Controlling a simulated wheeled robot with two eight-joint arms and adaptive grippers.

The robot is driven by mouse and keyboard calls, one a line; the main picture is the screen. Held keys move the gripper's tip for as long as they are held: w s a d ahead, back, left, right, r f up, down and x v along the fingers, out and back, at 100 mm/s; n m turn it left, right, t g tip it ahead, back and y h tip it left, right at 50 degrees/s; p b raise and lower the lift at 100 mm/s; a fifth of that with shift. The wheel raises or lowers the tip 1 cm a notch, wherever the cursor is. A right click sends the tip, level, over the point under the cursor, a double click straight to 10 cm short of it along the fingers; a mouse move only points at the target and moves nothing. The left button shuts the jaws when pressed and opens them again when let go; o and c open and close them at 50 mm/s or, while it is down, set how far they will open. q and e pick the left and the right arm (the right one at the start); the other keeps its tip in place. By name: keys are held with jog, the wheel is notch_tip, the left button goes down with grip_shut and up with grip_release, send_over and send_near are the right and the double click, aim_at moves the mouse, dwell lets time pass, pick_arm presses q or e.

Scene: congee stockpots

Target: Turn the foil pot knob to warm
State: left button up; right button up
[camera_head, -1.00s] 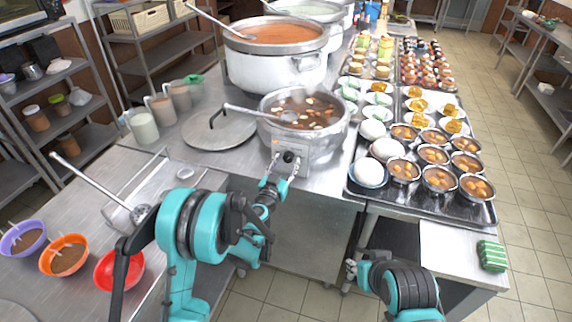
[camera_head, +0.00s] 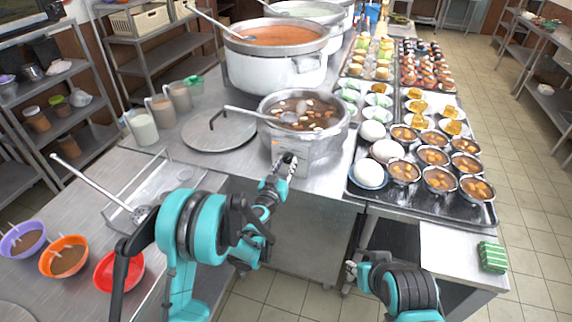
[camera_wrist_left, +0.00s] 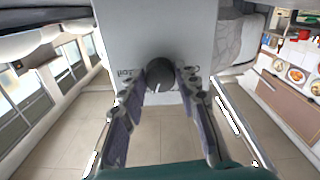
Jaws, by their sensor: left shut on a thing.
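The foil pot (camera_head: 266,116) is a crinkled silver pot of brown soup with a ladle in it, at the front edge of the steel counter. Its dark round knob (camera_wrist_left: 160,74) has a light pointer line and sits on a pale panel with small lettering on both sides, too small to read surely. My left gripper (camera_head: 287,159) reaches up to the panel and hides the knob in the head view. In the left wrist view its two fingers close around the knob's sides. My right gripper (camera_head: 352,270) is low, away from the counter; its fingers are unclear.
A large white pot (camera_head: 275,70) of orange soup stands behind. A lid (camera_head: 218,135) lies left of the foil pot. A dark tray (camera_head: 425,200) of bowls is close on the right. Colored bowls (camera_head: 70,257) are at lower left.

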pick_arm(q)
jog(key=n, duration=0.5)
jog(key=shift+n, duration=2.5)
jog(key=o, duration=1.2)
jog(key=shift+c, duration=0.2)
jog(key=shift+s, duration=0.1)
jog(key=v, duration=0.7)
